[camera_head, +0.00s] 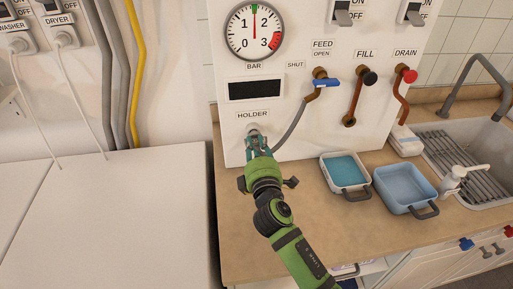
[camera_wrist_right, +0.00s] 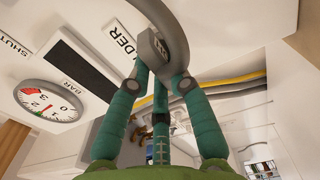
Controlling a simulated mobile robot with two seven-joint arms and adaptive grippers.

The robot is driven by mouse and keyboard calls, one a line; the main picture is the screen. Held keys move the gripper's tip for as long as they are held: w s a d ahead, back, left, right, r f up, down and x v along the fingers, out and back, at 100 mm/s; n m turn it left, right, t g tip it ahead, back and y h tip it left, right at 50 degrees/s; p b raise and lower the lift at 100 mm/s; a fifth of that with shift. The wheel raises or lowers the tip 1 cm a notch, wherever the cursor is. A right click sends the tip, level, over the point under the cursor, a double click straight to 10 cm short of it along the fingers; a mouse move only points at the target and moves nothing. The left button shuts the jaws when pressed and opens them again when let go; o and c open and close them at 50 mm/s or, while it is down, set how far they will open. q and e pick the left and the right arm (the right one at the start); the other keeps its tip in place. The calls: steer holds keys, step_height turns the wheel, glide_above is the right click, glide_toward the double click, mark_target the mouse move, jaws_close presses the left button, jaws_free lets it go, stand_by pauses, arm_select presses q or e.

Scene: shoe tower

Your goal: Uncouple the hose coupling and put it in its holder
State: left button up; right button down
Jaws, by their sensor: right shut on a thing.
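My right gripper (camera_head: 257,146) is at the panel, just below the HOLDER label (camera_head: 252,114). Its teal fingers are shut on the grey hose coupling (camera_wrist_right: 155,48), which shows between the fingertips in the wrist view. The grey hose (camera_head: 292,130) runs from the gripper up to the pipe under the blue FEED valve handle (camera_head: 333,83). A grey round part (camera_head: 253,130) shows at the fingertips in the head view. The fingers hide most of the holder spot, and I cannot tell whether the coupling is seated there. My left gripper is not in view.
The FILL pipe (camera_head: 355,100) with a black knob and the DRAIN pipe (camera_head: 402,100) with a red knob are on the panel to the right. Two blue-lined tubs (camera_head: 405,189) stand on the counter (camera_head: 300,215) beside the sink. A pressure gauge (camera_head: 254,30) is above.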

steer(key=shift+w+a, duration=0.1)
steer(key=shift+w, duration=0.65)
steer(key=c, duration=1.1)
jaws_free()
steer(key=shift+o, duration=0.2)
steer(key=shift+s, duration=0.2)
steer(key=s+d, duration=0.1)
steer(key=s, duration=1)
steer(key=shift+s+d, duration=0.3)
steer(key=shift+d, duration=0.05)
